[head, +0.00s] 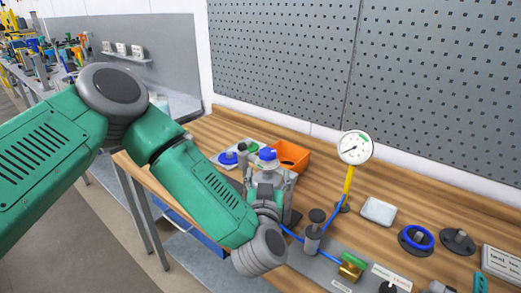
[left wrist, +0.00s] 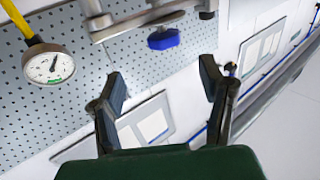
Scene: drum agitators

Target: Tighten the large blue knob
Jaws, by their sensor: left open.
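A blue knob (head: 267,154) sits on top of a metal fitting beside the orange bin. In the left wrist view, which is turned upside down, the blue knob (left wrist: 163,39) is on a metal frame, beyond the fingertips and roughly between them. My left gripper (left wrist: 160,72) is open, its two dark fingers apart with nothing between them. In the head view my left gripper (head: 267,178) is close to the knob, partly hidden by my wrist and merging with the grey fitting. I cannot tell whether it touches. My right gripper is not in view.
A pressure gauge (head: 355,147) on a yellow stem stands to the right, with blue hoses below it. An orange bin (head: 288,155) lies behind. A blue ring knob (head: 415,237) and a white box (head: 378,211) are on the wooden bench (head: 330,190). A pegboard (head: 400,70) rises behind.

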